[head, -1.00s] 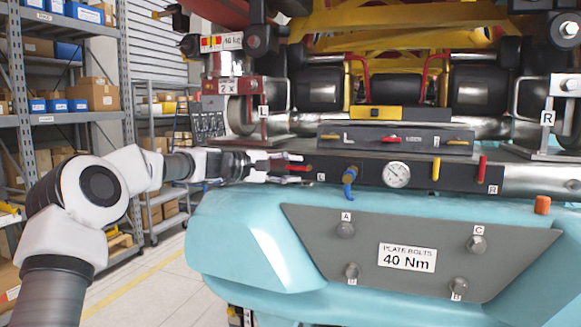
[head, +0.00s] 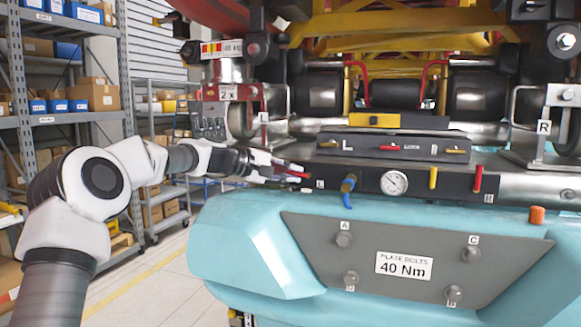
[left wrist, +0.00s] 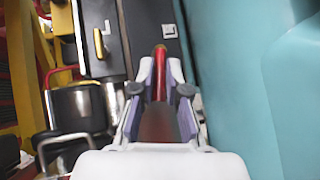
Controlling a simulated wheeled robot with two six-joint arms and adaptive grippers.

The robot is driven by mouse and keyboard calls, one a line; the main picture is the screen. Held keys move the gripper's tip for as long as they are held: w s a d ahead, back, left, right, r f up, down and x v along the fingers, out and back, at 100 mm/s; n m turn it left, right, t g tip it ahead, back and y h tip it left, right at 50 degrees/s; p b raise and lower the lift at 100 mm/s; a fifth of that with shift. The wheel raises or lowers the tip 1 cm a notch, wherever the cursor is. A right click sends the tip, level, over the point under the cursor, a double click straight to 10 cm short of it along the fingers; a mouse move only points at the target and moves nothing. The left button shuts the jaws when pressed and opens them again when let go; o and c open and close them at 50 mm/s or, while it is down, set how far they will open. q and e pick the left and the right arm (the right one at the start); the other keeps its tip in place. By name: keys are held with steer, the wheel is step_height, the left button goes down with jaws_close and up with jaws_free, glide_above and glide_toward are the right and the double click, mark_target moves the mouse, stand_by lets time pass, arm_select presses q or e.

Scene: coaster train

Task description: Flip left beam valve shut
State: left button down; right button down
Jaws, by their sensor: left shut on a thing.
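The left beam valve has a red lever (head: 299,174) at the left end of the dark beam (head: 362,182), beside a small L label (head: 320,184). My left gripper (head: 290,171) comes in from the left and is shut on this lever. In the left wrist view the red lever (left wrist: 160,61) lies between the two fingers (left wrist: 160,95), its near part hidden by the gripper. The lever looks roughly sideways in the head view; its exact angle is hard to tell. My right gripper is not in view.
A blue valve handle (head: 348,184), a gauge (head: 394,183), a yellow lever (head: 433,178) and another red lever (head: 478,179) sit along the beam. A small lever panel (head: 385,146) is above. The turquoise body (head: 225,245) bulges below. Shelves (head: 65,117) stand at left.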

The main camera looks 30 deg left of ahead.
mark_target(308, 172)
arm_select(q)
steer(key=r+m+g+y+p, duration=0.1)
steer(key=p, duration=0.2)
steer(key=d+r+m+g+y+p, duration=0.1)
steer(key=y+p, duration=0.1)
steer(key=p, duration=0.2)
steer(key=r+m+g+y+p, duration=0.1)
steer(key=y+p, duration=0.1)
steer(key=p, duration=0.1)
steer(key=shift+w+d+r+m+p, duration=0.1)
steer(key=shift+w+d+m+p, duration=0.1)
steer(key=shift+w+m+p, duration=0.15)
steer(key=shift+d+m+y+p, duration=0.25)
steer(key=shift+m+y+p, duration=0.2)
steer(key=shift+y, duration=0.45)
steer(key=shift+d+g+y, duration=0.15)
steer(key=shift+g+y, duration=0.15)
steer(key=shift+y, duration=0.1)
steer(key=shift+w+d+f+m+y+b, duration=0.2)
steer(key=shift+d+m+y+b, duration=0.25)
steer(key=shift+m+y, duration=0.35)
steer(key=shift+d+m+g+y+b, duration=0.3)
steer(key=shift+g+y+b, duration=0.2)
steer(key=shift+y+b, duration=0.4)
steer(key=c, duration=1.2)
jaws_free()
steer(key=shift+c, duration=0.2)
steer(key=shift+o, duration=0.3)
steer(key=shift+w+f, duration=0.1)
